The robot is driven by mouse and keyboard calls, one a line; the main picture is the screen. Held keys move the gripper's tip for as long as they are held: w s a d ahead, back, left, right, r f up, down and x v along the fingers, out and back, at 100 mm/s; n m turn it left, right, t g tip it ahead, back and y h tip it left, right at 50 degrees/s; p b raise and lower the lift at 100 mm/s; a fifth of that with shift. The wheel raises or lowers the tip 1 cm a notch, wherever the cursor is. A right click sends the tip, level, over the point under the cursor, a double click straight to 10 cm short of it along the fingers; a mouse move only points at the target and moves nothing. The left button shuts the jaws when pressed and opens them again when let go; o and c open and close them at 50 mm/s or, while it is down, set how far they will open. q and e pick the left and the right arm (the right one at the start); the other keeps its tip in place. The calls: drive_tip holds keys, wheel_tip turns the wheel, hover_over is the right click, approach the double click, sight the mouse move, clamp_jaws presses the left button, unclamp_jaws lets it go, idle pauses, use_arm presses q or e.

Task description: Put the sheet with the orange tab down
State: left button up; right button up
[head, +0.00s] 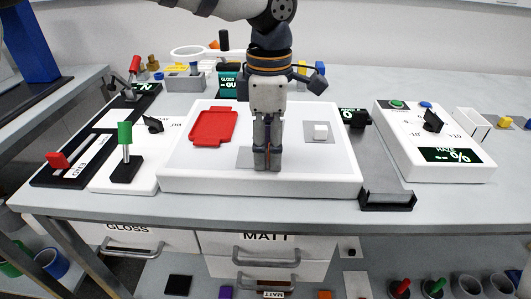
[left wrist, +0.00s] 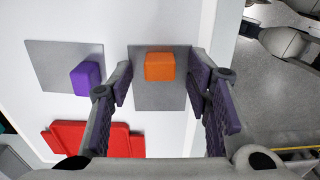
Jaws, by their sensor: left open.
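The sheet with the orange tab is a grey square (left wrist: 158,98) lying on the white panel, with an orange block-like tab (left wrist: 160,66) on it. In the head view part of this grey sheet (head: 245,158) shows beside my fingers, which hide most of it and its tab. My left gripper (head: 267,166) points straight down over the front middle of the panel. In the left wrist view its open fingers (left wrist: 160,88) stand on either side of the orange tab, with gaps to it.
A grey sheet with a purple tab (left wrist: 86,78) lies beyond the orange one. A grey sheet with a white tab (head: 320,131) lies to the right. A red tray (head: 213,127) sits on the panel's left. The white panel (head: 330,170) is bare at front right.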

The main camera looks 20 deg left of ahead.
use_arm(q)
clamp_jaws()
